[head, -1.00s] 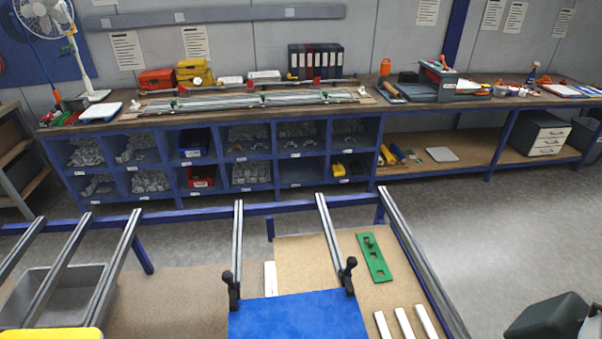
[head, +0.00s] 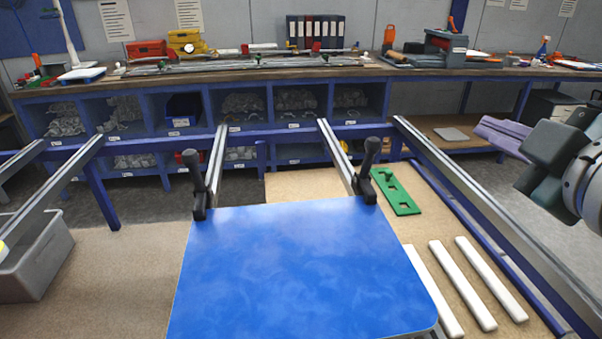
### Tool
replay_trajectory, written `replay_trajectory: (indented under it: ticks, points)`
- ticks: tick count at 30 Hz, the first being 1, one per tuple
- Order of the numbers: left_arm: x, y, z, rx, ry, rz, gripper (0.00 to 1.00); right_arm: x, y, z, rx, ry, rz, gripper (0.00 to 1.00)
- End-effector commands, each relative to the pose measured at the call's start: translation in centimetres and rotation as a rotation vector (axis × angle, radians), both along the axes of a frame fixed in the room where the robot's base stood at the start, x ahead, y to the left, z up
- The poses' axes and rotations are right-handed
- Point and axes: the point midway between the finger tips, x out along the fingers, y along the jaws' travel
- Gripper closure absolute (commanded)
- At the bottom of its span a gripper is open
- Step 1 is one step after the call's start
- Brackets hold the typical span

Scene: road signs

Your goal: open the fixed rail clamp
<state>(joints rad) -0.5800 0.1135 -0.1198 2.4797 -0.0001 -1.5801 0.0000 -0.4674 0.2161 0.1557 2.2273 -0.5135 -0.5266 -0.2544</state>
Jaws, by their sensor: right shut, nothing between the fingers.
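Two black clamps sit on the grey metal rails at the far edge of a blue sign panel (head: 300,265). The left clamp (head: 198,188) and the right clamp (head: 367,172) both have their handles standing up. I cannot tell from the picture which of them is the fixed one. Both stand at the panel's edge, and whether they grip it is not clear. My right gripper (head: 484,128) comes in from the right edge, with its purple fingers together and empty. It is in the air to the right of the right clamp, well apart from it. My left gripper is out of view.
A green slotted plate (head: 395,190) and several white bars (head: 462,285) lie on the board right of the panel. A grey bin (head: 35,258) is at the left. Behind stands a long workbench (head: 220,75) with blue cubbies. The space above the panel is clear.

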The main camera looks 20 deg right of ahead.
Motion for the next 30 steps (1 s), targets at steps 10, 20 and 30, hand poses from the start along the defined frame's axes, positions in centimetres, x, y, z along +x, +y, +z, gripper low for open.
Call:
replay_trajectory:
  ticks: [10,20,30]
  points:
    - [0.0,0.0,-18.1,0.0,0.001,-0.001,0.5,2.1,0.0,-12.2,-0.443,-0.193,0.185,1.0]
    - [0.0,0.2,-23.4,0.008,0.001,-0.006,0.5,2.4,1.1,-15.9,-0.646,-0.253,0.289,1.0]
    - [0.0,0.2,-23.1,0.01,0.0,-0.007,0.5,2.4,1.2,-15.6,-0.654,-0.255,0.294,1.0]
